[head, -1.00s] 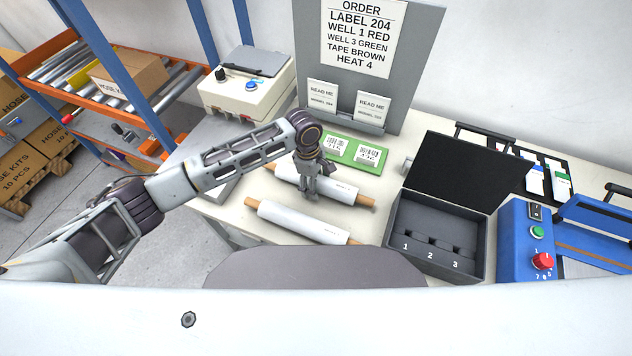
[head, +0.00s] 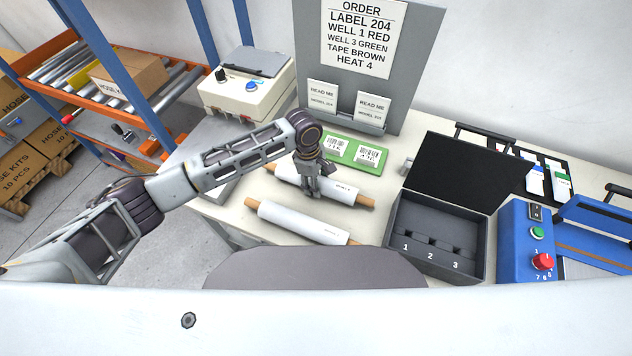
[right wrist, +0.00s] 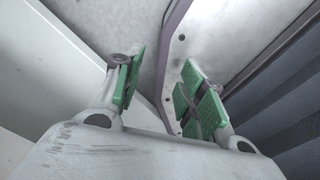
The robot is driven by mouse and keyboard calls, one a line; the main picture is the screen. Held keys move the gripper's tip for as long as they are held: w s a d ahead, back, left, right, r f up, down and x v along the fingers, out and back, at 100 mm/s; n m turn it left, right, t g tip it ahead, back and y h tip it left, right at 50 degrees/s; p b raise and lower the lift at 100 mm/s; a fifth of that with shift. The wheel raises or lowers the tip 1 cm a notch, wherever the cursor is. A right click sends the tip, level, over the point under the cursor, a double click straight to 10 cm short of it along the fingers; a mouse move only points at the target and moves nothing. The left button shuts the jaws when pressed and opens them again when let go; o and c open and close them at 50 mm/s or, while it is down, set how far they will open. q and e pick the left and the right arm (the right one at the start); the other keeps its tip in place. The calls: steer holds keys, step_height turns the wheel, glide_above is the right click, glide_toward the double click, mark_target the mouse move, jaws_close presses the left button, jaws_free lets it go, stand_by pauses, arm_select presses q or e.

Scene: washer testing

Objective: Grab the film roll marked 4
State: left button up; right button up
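Two white film rolls with tan core ends lie side by side on the cream bench in the head view. My left gripper (head: 312,192) points down at the rear film roll (head: 342,191), its fingertips at the roll's middle and hiding part of it. I cannot tell whether the fingers are closed on it. The front film roll (head: 295,221) lies nearer me, apart from the gripper. The small print on both rolls is too small to read. My right gripper (right wrist: 160,90) shows in the right wrist view, its green-padded fingers apart with nothing between them.
A green mat (head: 339,154) with two labels lies behind the rolls, before an upright order board (head: 360,85). An open black case (head: 478,262) with numbered wells stands right, beside a blue machine (head: 514,236). A white box (head: 240,105) with a blue button stands behind my left arm.

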arm_select(q)
steer(key=shift+r, duration=0.6)
step_height(320, 180, up, 8)
steer(key=shift+r, duration=0.45)
arm_select(e)
steer(key=shift+d+r, duration=0.1)
steer(key=shift+d, duration=0.15)
